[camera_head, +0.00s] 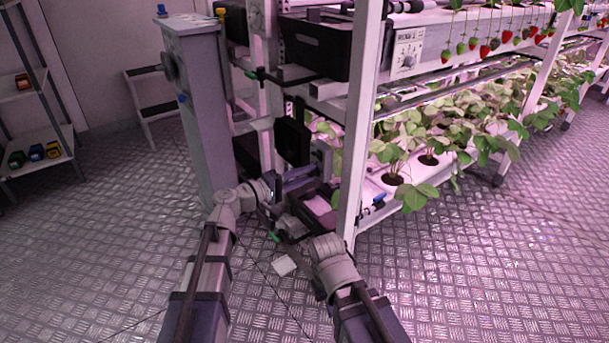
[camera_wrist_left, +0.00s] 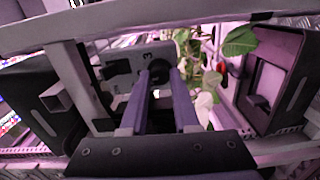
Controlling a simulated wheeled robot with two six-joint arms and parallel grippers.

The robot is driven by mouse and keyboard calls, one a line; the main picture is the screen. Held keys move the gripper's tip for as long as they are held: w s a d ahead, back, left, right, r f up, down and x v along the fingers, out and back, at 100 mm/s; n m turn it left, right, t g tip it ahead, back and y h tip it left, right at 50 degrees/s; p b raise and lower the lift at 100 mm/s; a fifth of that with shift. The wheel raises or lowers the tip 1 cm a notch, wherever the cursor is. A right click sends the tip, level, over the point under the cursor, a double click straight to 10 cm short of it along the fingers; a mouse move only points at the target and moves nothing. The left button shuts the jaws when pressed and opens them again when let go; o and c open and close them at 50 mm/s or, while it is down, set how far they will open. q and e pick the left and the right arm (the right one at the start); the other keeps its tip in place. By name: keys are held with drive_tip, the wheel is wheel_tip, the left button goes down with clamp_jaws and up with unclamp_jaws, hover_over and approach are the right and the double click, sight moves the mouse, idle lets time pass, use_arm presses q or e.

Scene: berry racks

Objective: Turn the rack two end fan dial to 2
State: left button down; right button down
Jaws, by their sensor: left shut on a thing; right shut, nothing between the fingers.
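A small grey panel shows in the left wrist view (camera_wrist_left: 122,62), with a dark round dial (camera_wrist_left: 158,68) at its right part and a printed figure, apparently 3, above the dial. My left gripper (camera_wrist_left: 160,82) is shut on the dial, its two fingers on either side of it. The fingers cover much of the dial, so I cannot tell its setting. In the head view my left gripper (camera_head: 306,173) reaches in at the rack end, below a black square fan housing (camera_head: 292,142). My right gripper (camera_head: 282,238) is lower, shut and empty, in front of the rack end.
A white rack post (camera_head: 358,130) stands just right of my left gripper. Strawberry plants (camera_head: 405,165) fill the shelf behind it. A grey cabinet (camera_head: 203,110) stands to the left. The metal floor (camera_head: 480,270) is clear at right.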

use_arm(q)
drive_tip(key=shift+m, duration=0.7)
drive_tip(key=c, duration=0.7)
unclamp_jaws()
drive_tip(key=shift+o, duration=0.2)
drive_tip(key=v, duration=0.7)
drive_tip(key=shift+s+a, duration=0.25)
drive_tip(key=shift+a, duration=0.1)
